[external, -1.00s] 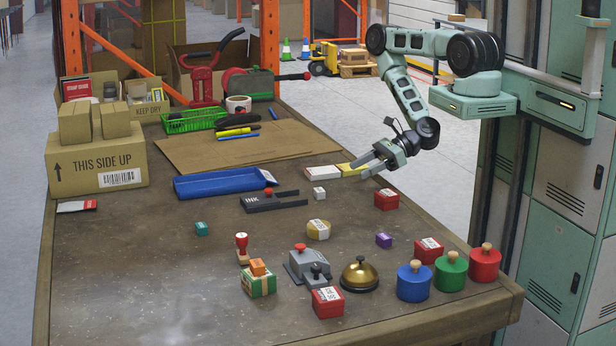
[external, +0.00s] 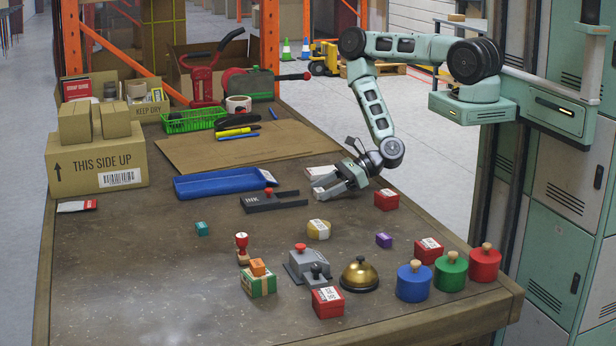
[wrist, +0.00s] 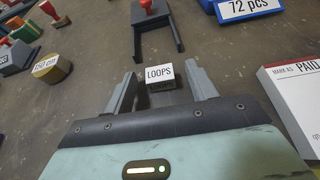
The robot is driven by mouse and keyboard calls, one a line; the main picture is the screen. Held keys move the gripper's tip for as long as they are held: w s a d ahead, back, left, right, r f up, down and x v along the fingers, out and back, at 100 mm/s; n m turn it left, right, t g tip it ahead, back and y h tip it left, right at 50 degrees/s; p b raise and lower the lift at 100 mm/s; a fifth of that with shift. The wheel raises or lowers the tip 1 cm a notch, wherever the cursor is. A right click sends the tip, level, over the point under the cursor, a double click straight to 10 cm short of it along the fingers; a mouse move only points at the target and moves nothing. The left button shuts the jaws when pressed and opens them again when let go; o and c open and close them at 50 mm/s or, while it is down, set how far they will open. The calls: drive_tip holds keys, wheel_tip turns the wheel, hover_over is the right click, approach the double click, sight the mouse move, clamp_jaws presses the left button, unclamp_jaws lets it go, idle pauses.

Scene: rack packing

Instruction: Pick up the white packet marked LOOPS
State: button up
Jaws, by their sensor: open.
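The small white packet marked LOOPS (wrist: 160,75) lies on the table between the tips of my open gripper (wrist: 163,84) in the wrist view. Its label faces the camera and its lower side is dark in shadow. I cannot tell whether either finger touches it.
The blue tray (external: 222,183) lies behind to the left. A white card (wrist: 292,95) marked PAID is close on the right in the wrist view.

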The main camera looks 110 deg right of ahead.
drive_tip(key=c, duration=1.1)
drive_tip(key=shift+o, duration=0.2)
